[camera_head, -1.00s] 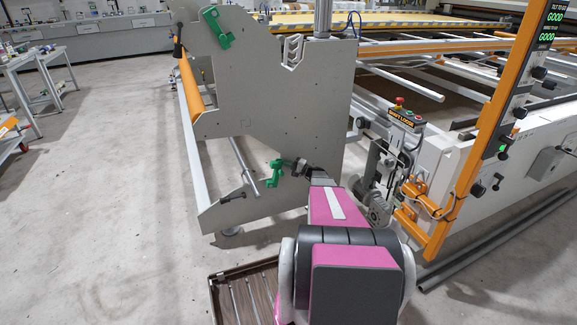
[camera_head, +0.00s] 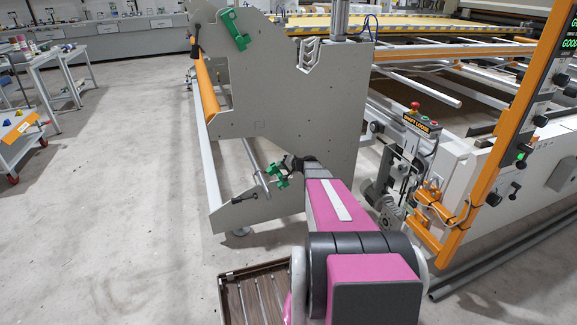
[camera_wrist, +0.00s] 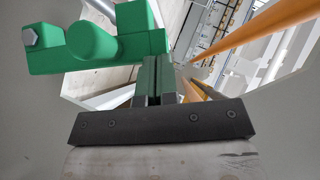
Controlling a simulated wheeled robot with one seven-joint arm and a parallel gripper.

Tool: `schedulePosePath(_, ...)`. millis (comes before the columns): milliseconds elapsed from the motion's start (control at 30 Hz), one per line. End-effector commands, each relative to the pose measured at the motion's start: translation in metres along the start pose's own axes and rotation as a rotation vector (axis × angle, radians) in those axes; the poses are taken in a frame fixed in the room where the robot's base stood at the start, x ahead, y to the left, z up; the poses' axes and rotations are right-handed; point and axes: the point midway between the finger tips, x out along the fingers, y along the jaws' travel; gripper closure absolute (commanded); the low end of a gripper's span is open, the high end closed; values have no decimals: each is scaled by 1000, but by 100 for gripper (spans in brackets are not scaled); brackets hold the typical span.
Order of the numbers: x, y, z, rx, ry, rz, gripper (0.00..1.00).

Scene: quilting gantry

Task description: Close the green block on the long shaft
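The green block (camera_head: 277,175) is on the side of the grey end plate, by the end of the long shaft (camera_head: 254,160). In the wrist view the green block (camera_wrist: 95,42) fills the upper left, with a rounded boss and a hex bolt head at its left end. My gripper (camera_head: 287,166) is right at the block in the head view. In the wrist view my gripper (camera_wrist: 156,75) has its fingers close together, with a thin line between them, beside the block's right end. They seem to touch it; the exact contact is hidden.
A second green block (camera_head: 234,28) sits higher on the grey end plate (camera_head: 285,90). An orange roller (camera_head: 209,85) runs along the left. A slatted tray (camera_head: 255,295) lies on the floor by my arm. The shaft lock box (camera_head: 420,122) stands at right.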

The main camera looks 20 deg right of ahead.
Motion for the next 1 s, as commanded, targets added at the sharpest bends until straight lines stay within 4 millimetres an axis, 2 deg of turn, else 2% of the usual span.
schedulePosePath(133,16,-11,17,-101,-1,98,100)
schedulePosePath(400,45,-17,46,-282,-2,278,100)
schedulePosePath(700,69,-13,69,-429,-2,426,100)
schedulePosePath(1000,85,-7,84,-493,0,493,100)
